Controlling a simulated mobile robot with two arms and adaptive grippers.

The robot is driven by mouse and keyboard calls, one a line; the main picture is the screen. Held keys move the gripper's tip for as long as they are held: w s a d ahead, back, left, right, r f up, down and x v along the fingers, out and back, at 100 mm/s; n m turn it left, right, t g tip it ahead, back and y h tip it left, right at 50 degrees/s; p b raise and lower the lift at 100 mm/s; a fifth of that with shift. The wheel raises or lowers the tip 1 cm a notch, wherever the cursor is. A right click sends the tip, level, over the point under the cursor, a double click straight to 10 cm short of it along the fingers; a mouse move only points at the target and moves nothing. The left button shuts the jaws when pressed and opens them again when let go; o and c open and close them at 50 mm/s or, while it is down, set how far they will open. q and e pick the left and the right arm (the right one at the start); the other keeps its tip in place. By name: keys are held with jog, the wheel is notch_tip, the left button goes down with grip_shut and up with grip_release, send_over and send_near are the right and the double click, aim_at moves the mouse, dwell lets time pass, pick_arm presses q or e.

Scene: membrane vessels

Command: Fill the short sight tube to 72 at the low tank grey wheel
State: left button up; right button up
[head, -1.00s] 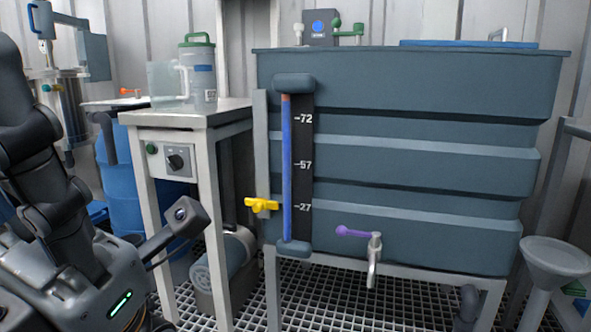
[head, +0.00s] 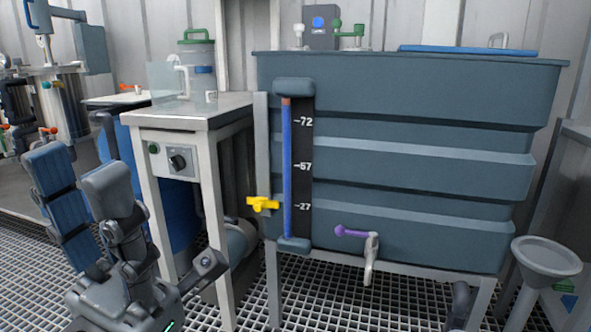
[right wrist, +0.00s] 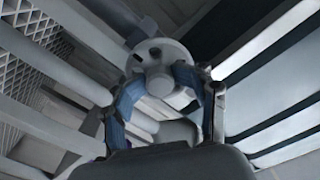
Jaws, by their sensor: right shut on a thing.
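The sight tube (head: 287,170) stands on the front left of the grey-blue tank (head: 420,125), beside a black scale marked 72, a middle number and 27. Its blue column reaches slightly above the 72 mark, with a short reddish part on top. In the right wrist view my right gripper (right wrist: 160,100) is shut on a pale grey wheel (right wrist: 159,80) with a round hub; the blue finger pads sit on either side.
A yellow valve handle (head: 262,204) is left of the tube, and a purple-levered tap (head: 354,232) is on the tank front. A bench (head: 190,112) stands left, a funnel (head: 545,257) right. Grating (head: 330,290) covers the floor.

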jog(key=n, duration=0.2)
jog(key=n+p, duration=0.1)
jog(key=n, duration=0.3)
jog(key=shift+w+r, duration=0.2)
jog(key=shift+r, duration=0.2)
jog(key=n+p, duration=0.1)
jog(key=n, duration=0.5)
jog(key=shift+f+n, duration=0.1)
jog(key=shift+n, duration=0.2)
jog(key=shift+a, duration=0.1)
dwell(6.0)
